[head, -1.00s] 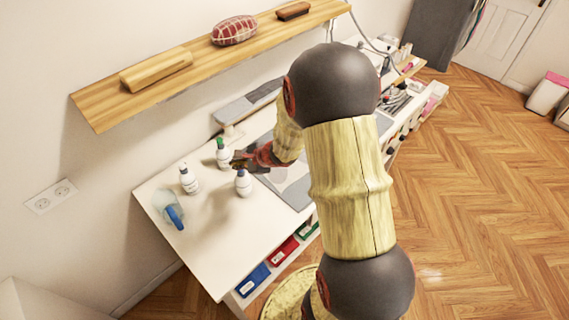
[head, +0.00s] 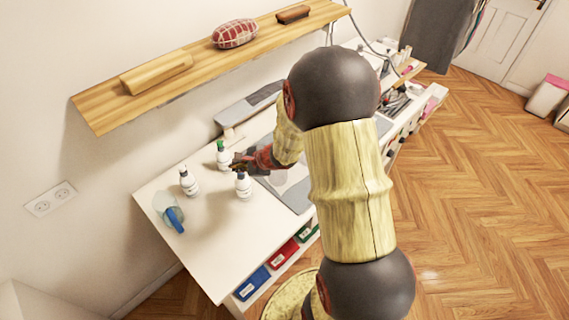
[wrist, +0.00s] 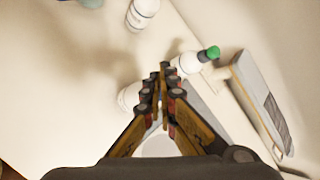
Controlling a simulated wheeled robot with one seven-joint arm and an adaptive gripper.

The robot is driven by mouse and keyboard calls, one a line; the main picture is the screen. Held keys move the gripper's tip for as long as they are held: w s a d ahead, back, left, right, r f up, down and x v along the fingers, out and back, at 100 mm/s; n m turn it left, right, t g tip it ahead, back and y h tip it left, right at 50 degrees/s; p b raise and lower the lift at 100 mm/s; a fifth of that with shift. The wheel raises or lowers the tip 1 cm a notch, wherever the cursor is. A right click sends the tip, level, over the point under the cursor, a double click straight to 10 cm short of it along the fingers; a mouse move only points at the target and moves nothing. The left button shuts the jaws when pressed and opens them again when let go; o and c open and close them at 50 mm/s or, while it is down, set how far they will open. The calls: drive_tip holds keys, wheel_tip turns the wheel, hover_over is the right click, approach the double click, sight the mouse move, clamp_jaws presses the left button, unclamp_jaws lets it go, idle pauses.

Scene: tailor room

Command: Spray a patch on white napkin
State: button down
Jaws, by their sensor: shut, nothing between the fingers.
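My gripper (head: 238,164) is shut and empty, low over the white table among several white bottles; it also shows in the wrist view (wrist: 163,76). A green-capped bottle (head: 223,160) stands just beyond the fingertips and another white bottle (head: 243,190) just in front of them. I cannot tell whether the fingers touch either one. A third white bottle (head: 190,187) stands farther left. A clear spray bottle with a blue top (head: 172,214) is at the table's left end. A pale round patch (wrist: 160,146) shows below the fingers. I cannot clearly make out the white napkin; my arm hides part of the table.
A wooden wall shelf (head: 205,68) runs above the table (head: 215,250). A long grey-topped object (wrist: 257,98) lies at the table's back. Coloured boxes (head: 252,283) sit under the front edge. The front left tabletop is free.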

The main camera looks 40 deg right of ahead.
drive_tip(key=shift+f, duration=0.1)
idle(0.3)
drive_tip(key=shift+f+b, duration=0.35)
drive_tip(key=shift+b, duration=0.4)
drive_tip(key=shift+r, duration=0.5)
wheel_tip(320, 180, up, 6)
drive_tip(key=p, duration=0.4)
idle(0.9)
